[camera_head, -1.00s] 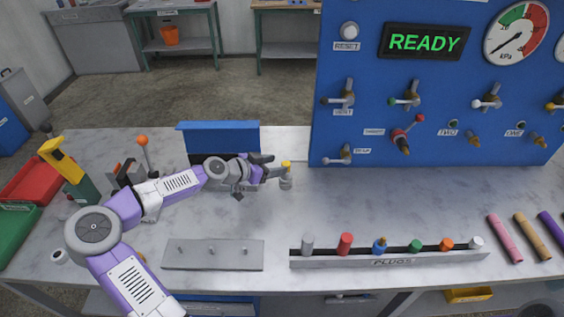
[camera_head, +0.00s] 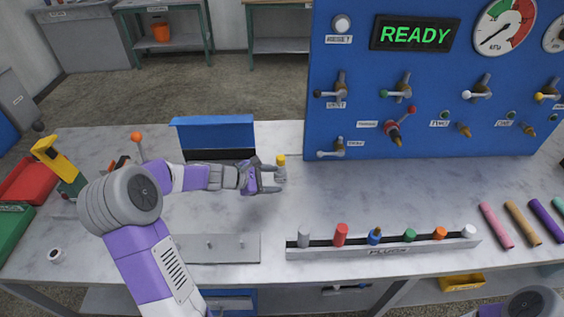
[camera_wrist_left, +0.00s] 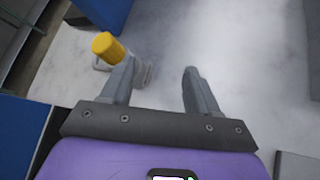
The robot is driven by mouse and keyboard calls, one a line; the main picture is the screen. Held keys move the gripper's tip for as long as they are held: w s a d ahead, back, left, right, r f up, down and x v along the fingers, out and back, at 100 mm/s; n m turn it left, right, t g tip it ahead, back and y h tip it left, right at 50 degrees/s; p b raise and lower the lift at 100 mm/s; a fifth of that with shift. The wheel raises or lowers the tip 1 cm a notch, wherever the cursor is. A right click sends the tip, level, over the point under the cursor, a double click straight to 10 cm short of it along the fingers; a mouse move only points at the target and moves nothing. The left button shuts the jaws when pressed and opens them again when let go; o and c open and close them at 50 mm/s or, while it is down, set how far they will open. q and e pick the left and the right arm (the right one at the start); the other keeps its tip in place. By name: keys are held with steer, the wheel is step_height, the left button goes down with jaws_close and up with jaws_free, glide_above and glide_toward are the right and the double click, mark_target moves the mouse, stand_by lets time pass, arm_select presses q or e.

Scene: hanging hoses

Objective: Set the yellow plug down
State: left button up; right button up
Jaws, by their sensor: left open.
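The yellow plug (camera_head: 281,160), with a yellow top and a grey lower part, stands upright on the marble table, left of the blue panel. My left gripper (camera_head: 271,180) is open beside it, on its near left side in the head view. In the left wrist view the yellow plug (camera_wrist_left: 106,46) is outside the jaws, just beyond the left finger, which hides part of its grey base. Whether finger and plug touch is hard to tell. The space between the fingertips (camera_wrist_left: 162,68) is empty. My right gripper is not in view.
A plug rack (camera_head: 385,252) with several coloured plugs is at the table's front. A grey pegged plate (camera_head: 217,249) lies left of it. A blue open box (camera_head: 215,132) stands behind my left arm. Coloured tubes (camera_head: 496,225) lie at right. The table right of the plug is clear.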

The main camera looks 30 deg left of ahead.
mark_target(280, 158)
arm_select(q)
steer(key=a+r+n+t, duration=0.1)
steer(key=n, duration=0.1)
steer(key=w+a+r+n, duration=0.1)
steer(key=r+n, duration=0.1)
steer(key=n, duration=0.1)
steer(key=a+r+n+t+y, duration=0.1)
steer(key=n, duration=0.1)
steer(key=shift+w+a+r+n+t+b, duration=0.2)
steer(key=shift+w+a+n+t+b, duration=0.1)
steer(key=shift+n+b, duration=0.1)
steer(key=b+x, duration=0.2)
steer(key=x, duration=0.5)
steer(key=shift+w+a, duration=0.1)
steer(key=shift+w, duration=0.15)
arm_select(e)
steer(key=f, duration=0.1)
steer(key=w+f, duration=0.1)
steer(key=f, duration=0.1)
arm_select(q)
steer(key=shift+c, duration=0.3)
jaws_close()
steer(key=shift+r, duration=0.1)
